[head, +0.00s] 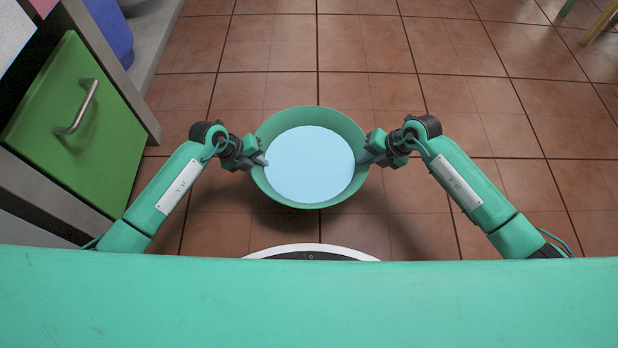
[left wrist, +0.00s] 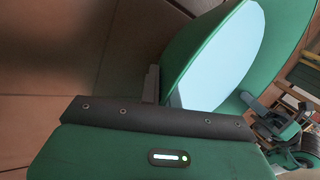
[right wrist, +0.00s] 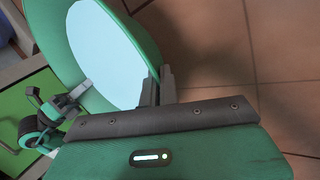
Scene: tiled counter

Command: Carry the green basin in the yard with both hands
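The green basin (head: 312,116) is round and sits in front of me between my two grippers, with a flat pale blue surface (head: 310,165) filling its inside. My left gripper (head: 263,161) is shut on the basin's left rim. My right gripper (head: 364,160) is shut on the right rim, and its fingers straddle the wall in the right wrist view (right wrist: 158,86). The basin looks about level in the head view, with its shadow on the floor below. The left wrist view shows the basin wall (left wrist: 205,48) against the fingers, partly hidden by the gripper body.
A cabinet with a green drawer front (head: 75,125) and metal handle stands close on the left. Table or chair legs (head: 600,20) show at the far right.

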